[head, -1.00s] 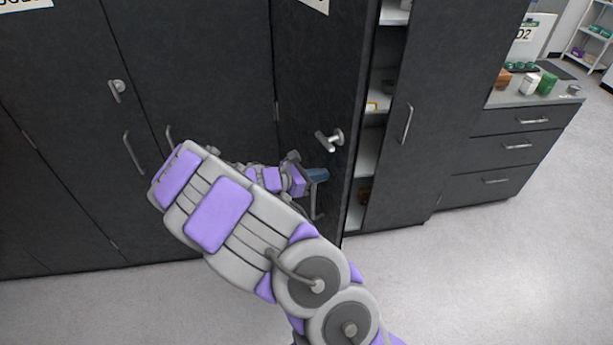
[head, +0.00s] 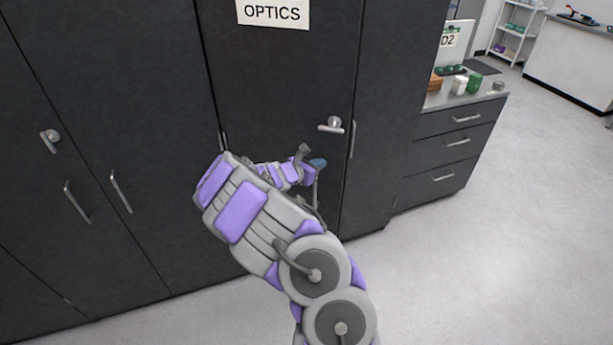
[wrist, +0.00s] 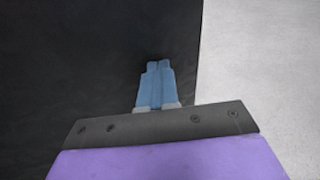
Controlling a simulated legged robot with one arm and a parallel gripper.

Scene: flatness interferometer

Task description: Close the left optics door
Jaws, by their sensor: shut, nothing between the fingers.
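The left optics door (head: 275,75) is a dark panel with an OPTICS label, a lever latch (head: 331,125) and a pull handle below it, partly behind my arm. Its free edge lies close to the right optics door (head: 385,100), and no shelves show between them. I cannot tell whether it is fully flush. My gripper (head: 318,163) is at the door's front, below the latch. In the wrist view, its blue fingers (wrist: 154,85) are together and empty, against a dark panel (wrist: 80,60). Contact with the door is not clear.
More dark cabinet doors (head: 110,130) stand to the left. A drawer unit (head: 450,145) with small items on its counter stands to the right. The pale floor (head: 480,260) is clear at the right and front.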

